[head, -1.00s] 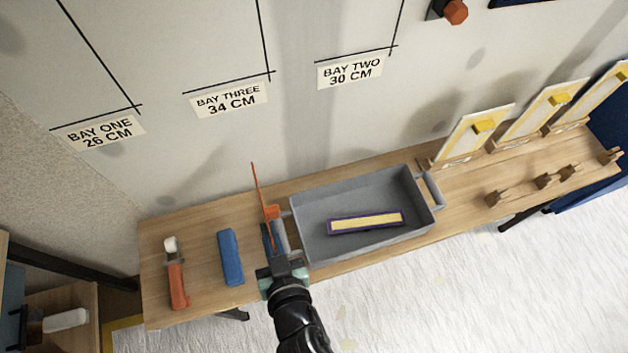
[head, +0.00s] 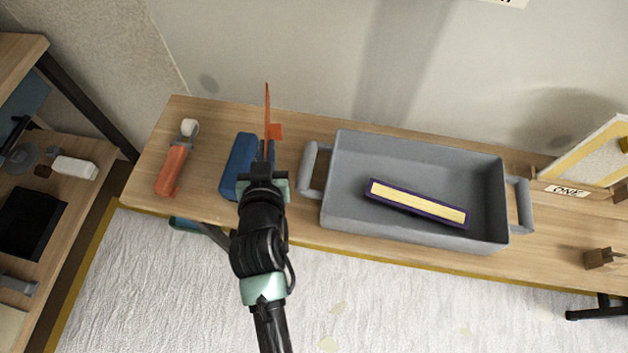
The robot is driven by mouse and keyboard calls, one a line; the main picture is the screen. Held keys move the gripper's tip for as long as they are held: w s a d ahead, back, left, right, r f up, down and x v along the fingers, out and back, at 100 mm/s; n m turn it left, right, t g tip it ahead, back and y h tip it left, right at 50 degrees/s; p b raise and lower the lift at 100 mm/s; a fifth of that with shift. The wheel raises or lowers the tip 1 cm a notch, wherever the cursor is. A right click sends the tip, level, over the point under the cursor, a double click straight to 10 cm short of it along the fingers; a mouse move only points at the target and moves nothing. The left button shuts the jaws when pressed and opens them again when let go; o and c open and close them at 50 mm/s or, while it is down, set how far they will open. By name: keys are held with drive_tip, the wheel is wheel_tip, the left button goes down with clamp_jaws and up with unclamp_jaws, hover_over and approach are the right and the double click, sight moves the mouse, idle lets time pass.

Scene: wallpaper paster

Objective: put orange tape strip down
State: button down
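The orange tape strip (head: 267,106) is thin and long, with a small orange tab on its right side. It points away from me, over the wooden bench (head: 213,118) and the foot of the wall. My gripper (head: 266,157) is at its near end and appears shut on it, though the fingertips are small and partly hidden by the wrist. The gripper is over the bench, between a blue block (head: 238,166) and the grey tray (head: 413,144). I cannot tell how high the strip is above the bench.
An orange-handled tool (head: 173,171) lies at the bench's left end. A purple-edged, cream-faced bar (head: 416,203) lies in the tray. A board (head: 588,158) stands at the right behind a label reading ONE. Bare bench shows between tool and blue block.

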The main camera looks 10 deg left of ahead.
drive_tip(key=f+b, duration=0.1)
drive_tip(key=f, duration=0.2)
drive_tip(key=f+b, duration=0.2)
drive_tip(key=f, duration=0.2)
drive_tip(key=a+f+b, duration=0.1)
drive_tip(key=f, duration=0.3)
drive_tip(key=shift+w+a+b, duration=0.1)
drive_tip(key=shift+w+b, duration=0.1)
drive_tip(key=shift+b, duration=0.15)
drive_tip(key=shift+f, duration=0.15)
drive_tip(key=c, duration=1.1)
unclamp_jaws()
drive_tip(key=shift+o, duration=0.2)
drive_tip(key=shift+r, duration=0.25)
drive_tip(key=p+v, duration=0.2)
drive_tip(key=v, duration=1)
drive_tip(key=shift+p, duration=0.3)
